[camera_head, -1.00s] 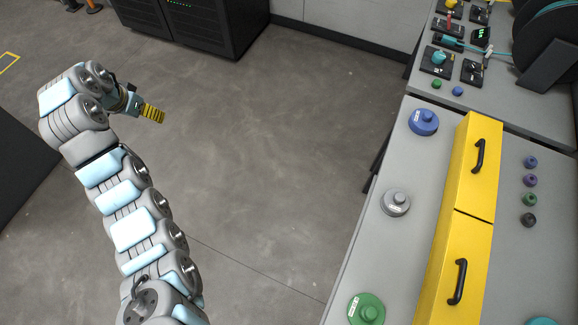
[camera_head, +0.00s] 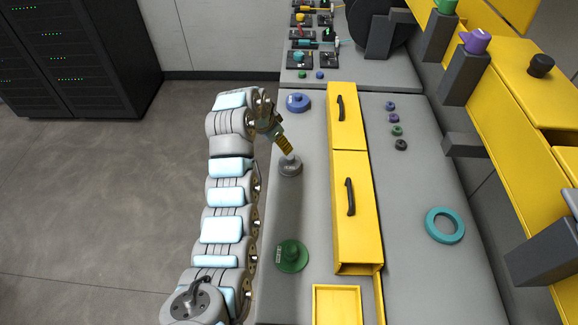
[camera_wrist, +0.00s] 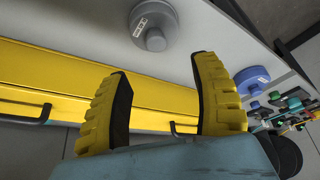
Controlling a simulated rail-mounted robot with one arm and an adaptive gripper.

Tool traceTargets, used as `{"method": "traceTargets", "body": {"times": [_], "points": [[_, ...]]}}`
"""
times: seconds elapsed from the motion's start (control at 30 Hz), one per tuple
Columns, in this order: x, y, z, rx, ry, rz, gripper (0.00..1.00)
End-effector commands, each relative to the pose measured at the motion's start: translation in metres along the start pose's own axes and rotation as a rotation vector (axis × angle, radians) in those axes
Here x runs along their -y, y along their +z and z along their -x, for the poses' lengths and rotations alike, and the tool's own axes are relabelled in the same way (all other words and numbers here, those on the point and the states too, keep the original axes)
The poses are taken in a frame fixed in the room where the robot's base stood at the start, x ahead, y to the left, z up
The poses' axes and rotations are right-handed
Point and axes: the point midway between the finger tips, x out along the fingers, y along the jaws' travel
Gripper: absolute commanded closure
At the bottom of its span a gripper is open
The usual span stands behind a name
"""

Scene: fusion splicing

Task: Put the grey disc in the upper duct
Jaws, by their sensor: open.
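The grey disc (camera_head: 290,168), with a knob and a white label, lies on the grey bench by its left edge, between a blue and a green disc. In the wrist view the grey disc (camera_wrist: 147,18) is beyond the fingers, apart from them. My gripper (camera_head: 288,150) is close to the disc in the head view and partly overlaps it there. The wrist view shows my gripper (camera_wrist: 163,72) open, with nothing between its yellow fingers. A raised yellow duct (camera_head: 515,85) runs along the right side. Its inside is mostly hidden.
The blue disc (camera_head: 298,102) and green disc (camera_head: 291,257) flank the grey one. Yellow boxes with black handles (camera_head: 355,210) run along the bench middle. Small knobs (camera_head: 397,131) and a teal ring (camera_head: 444,225) lie right of them. Grey posts (camera_head: 466,75) stand before the raised duct.

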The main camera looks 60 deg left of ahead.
Motion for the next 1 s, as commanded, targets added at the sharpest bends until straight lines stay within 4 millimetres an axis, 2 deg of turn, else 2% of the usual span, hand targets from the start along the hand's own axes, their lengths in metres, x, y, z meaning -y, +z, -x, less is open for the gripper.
{"method": "traceTargets", "body": {"times": [0.1, 0.4, 0.77, 1.0], "points": [[0.001, 0.002, -0.018, 0.005, 0.002, 0.002, 0.37], [0.0, 0.001, -0.049, 0.003, 0.002, 0.0, 0.37], [0.001, 0.002, -0.06, 0.002, 0.0, 0.001, 0.37], [0.001, 0.003, -0.075, 0.001, -0.001, 0.0, 0.37]]}}
